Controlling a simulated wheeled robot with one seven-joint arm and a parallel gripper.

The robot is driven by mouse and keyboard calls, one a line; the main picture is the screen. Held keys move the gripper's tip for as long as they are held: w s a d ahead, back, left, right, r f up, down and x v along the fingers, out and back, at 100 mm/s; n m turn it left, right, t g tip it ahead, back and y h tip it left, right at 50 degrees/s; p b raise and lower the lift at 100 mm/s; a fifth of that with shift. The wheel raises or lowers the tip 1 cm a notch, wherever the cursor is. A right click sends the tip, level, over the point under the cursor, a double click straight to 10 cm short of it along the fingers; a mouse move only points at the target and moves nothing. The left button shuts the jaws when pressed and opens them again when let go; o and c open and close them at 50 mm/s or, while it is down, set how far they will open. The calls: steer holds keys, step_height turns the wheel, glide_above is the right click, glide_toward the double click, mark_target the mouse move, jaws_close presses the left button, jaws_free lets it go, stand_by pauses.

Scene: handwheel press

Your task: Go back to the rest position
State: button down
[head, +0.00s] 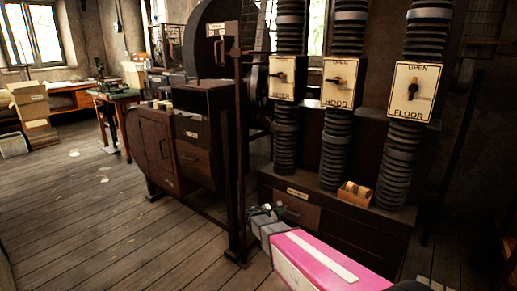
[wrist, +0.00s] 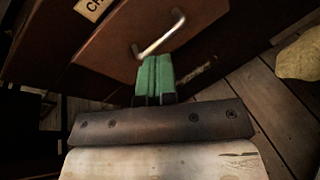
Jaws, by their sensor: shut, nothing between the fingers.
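My gripper shows in the wrist view (wrist: 155,66) with its two green fingers pressed together and nothing between them. The fingertips are close to a brown drawer front (wrist: 125,40) with a metal bar handle (wrist: 160,34); I cannot tell whether they touch it. In the head view my gripper (head: 268,211) is low in the middle, at the end of my pink arm. It is in front of the dark cabinet (head: 335,228) under the ribbed columns, and part of the drawer there is hidden by it.
Three ribbed columns carry switch plates marked OPEN, the right one FLOOR (head: 411,91), the middle one HOOD (head: 339,83). A small wooden box (head: 354,193) stands on the cabinet top. A dark post (head: 238,150) stands left of my gripper. Open plank floor (head: 85,215) lies left.

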steer(key=s+d+m+g+y, duration=0.3)
steer(key=s+d+m+g, duration=0.15)
steer(key=s+m, duration=0.35)
steer(key=s+d+m+g+y, duration=0.3)
steer(key=s+d+m+g, duration=0.15)
steer(key=s+m, duration=0.4)
steer(key=s+r+m+y, duration=0.3)
steer(key=s+m+y, duration=0.1)
steer(key=s, duration=0.4)
steer(key=shift+s+a+r+y, duration=0.25)
steer(key=shift+a+y, duration=0.2)
steer(key=shift+y, duration=0.35)
